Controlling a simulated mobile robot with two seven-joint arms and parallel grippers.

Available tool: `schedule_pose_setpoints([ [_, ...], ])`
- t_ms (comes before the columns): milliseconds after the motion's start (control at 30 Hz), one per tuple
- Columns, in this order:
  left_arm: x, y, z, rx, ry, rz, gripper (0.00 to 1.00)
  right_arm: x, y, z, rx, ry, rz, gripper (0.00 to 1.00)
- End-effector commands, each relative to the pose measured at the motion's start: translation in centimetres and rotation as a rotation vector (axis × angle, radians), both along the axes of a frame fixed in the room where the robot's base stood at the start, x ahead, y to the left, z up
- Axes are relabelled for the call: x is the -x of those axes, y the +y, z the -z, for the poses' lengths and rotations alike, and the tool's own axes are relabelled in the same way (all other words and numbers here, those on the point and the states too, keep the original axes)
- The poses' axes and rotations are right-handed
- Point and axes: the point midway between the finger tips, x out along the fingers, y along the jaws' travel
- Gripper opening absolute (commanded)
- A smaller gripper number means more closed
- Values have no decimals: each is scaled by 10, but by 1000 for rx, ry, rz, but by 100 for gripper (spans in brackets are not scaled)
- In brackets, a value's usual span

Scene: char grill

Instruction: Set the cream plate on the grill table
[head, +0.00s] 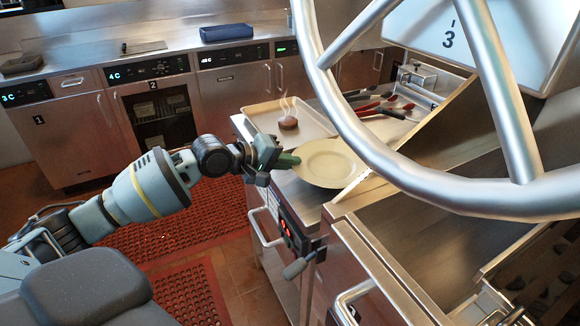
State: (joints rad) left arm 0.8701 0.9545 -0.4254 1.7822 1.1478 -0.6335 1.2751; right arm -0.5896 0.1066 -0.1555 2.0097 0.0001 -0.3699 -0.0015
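The cream plate (326,160) is round and roughly level, over the front left part of the steel grill table (283,184). My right gripper is not in view.
Behind the plate, a metal tray (262,113) holds a steaming brown patty (288,122). Red-handled utensils (385,107) lie farther right. A large metal wheel (395,165) crosses the right foreground. Counters with a blue tray (226,32) line the back.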

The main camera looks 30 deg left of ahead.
Motion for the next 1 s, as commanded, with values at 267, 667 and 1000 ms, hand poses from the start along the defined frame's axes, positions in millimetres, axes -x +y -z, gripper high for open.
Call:
schedule_pose_setpoints([
  [267, -1, 0, 14, 2, -6, -2, 0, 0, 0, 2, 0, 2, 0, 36],
  [667, 0, 0, 19, 1, -2, -1, 15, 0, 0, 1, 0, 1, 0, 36],
  [1000, 0, 0, 18, -1, -2, 0, 26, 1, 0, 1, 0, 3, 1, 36],
])
